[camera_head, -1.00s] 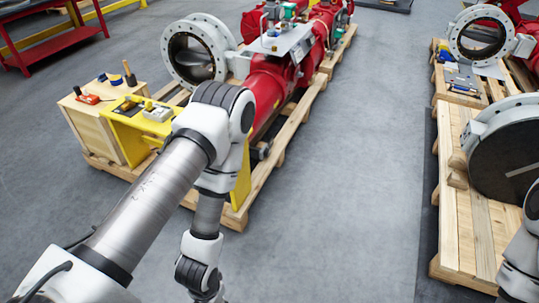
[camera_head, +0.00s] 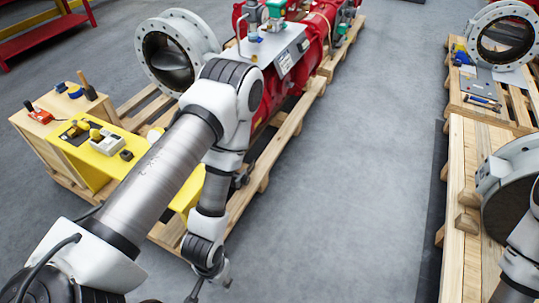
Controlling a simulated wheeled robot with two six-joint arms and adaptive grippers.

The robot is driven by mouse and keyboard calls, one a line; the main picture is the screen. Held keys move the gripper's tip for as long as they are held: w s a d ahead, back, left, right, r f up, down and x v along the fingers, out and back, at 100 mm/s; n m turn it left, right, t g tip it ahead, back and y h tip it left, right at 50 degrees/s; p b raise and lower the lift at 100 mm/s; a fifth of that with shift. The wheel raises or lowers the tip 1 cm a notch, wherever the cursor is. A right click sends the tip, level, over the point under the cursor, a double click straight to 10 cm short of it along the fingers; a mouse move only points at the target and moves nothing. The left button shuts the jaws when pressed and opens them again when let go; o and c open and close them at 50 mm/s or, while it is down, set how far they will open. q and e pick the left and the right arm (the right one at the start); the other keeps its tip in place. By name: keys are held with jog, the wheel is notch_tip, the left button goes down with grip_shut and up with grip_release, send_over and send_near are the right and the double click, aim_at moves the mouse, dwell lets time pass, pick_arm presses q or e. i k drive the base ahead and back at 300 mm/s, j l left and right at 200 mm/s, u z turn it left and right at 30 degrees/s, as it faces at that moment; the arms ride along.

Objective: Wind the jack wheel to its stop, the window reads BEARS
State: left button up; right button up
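The red valve actuator (camera_head: 315,38) lies on a wooden pallet at upper centre, with a pale round flanged valve body (camera_head: 168,52) at its near left. I cannot make out the jack wheel or the window; my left arm covers the near end of the actuator. My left gripper (camera_head: 209,286) hangs at the bottom edge, right of the yellow stand and above the grey floor. Dark finger parts show, partly cut off, and I cannot tell their opening. It touches nothing that I can see. My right arm enters at the lower right edge; its gripper is out of view.
A wooden box (camera_head: 48,140) with hand tools and a yellow stand (camera_head: 90,165) with small parts are at left. A second pallet (camera_head: 462,180) with valve bodies and a tool plate (camera_head: 482,86) is at right. The grey floor (camera_head: 350,180) between the pallets is clear.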

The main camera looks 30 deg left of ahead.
aim_at(245, 180)
jog(key=i, duration=0.8)
jog(key=i+u, duration=0.1)
jog(key=i, duration=0.7)
jog(key=i+l, duration=0.15)
jog(key=i, duration=0.65)
jog(key=i+l+u, duration=0.1)
jog(key=i, duration=0.7)
jog(key=i+u, duration=0.15)
jog(key=u, duration=0.3)
jog(key=i+u, duration=0.1)
jog(key=u, duration=0.35)
jog(key=i+u, duration=0.15)
jog(key=u, duration=0.25)
jog(key=i+l+u, duration=0.1)
jog(key=u, duration=0.35)
jog(key=l+u, duration=0.2)
jog(key=u, duration=0.25)
jog(key=i+l+u, duration=0.15)
jog(key=u, duration=0.3)
jog(key=l+u, duration=0.25)
jog(key=u, duration=0.2)
jog(key=l+u, duration=0.2)
jog(key=u, duration=1.2)
